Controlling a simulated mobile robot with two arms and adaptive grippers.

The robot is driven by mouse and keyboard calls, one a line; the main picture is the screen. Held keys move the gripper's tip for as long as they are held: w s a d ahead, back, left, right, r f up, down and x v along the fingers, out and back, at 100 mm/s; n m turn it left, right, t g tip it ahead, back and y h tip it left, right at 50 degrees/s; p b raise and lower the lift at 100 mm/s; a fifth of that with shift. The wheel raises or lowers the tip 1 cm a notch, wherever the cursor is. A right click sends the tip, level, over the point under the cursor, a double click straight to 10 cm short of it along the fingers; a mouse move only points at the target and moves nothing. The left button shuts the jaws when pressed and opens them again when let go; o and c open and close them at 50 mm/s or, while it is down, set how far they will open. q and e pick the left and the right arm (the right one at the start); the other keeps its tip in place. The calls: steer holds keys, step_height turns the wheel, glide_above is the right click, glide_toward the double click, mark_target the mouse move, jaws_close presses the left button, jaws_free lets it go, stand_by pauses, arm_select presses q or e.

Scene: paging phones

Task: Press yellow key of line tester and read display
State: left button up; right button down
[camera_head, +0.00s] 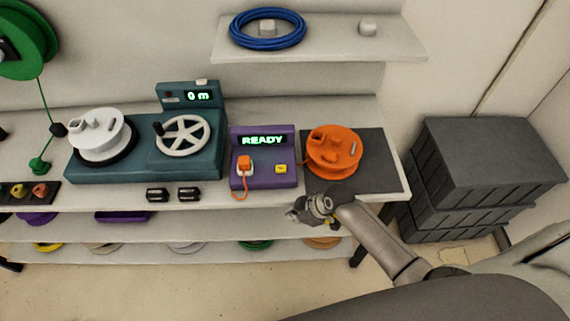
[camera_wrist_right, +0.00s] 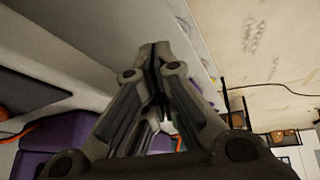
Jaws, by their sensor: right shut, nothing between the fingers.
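The line tester (camera_head: 264,177) is a purple box on the bench, and its display (camera_head: 262,140) reads READY in green. Its yellow key (camera_head: 281,168) is on the sloped front, to the right of an orange plug (camera_head: 244,163) with an orange cord. My right gripper (camera_head: 296,213) is shut and empty, in front of the bench edge, below and to the right of the key and apart from it. In the right wrist view the closed fingers (camera_wrist_right: 155,52) show, with part of the purple tester (camera_wrist_right: 75,133) behind them. My left gripper is not in view.
An orange reel (camera_head: 334,151) lies on a dark mat right of the tester. A teal winding machine (camera_head: 145,163) with a handwheel and a 0 m display stands left. Dark crates (camera_head: 490,150) are stacked at right.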

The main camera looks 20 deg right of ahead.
steer(key=w+r+n+y+p, duration=0.1)
steer(key=w+r+n, duration=0.3)
steer(key=r, duration=0.6)
steer(key=w+r+n+t+y+p, duration=0.1)
steer(key=w+r+n+y, duration=0.1)
steer(key=w+r+n, duration=0.3)
steer(key=shift+w+a+r+y, duration=0.2)
steer(key=shift+w+r+y, duration=0.1)
steer(key=shift+w+r, duration=1.9)
steer(key=shift+s+r, duration=0.2)
steer(key=b, duration=0.4)
glide_above(280, 170)
step_height(280, 170, down, 8)
steer(key=shift+s+r, duration=0.1)
steer(key=shift+r, duration=0.15)
steer(key=shift+f+b, duration=0.65)
steer(key=shift+b, duration=0.25)
steer(key=shift+f+b, duration=0.4)
steer(key=shift+b, duration=0.15)
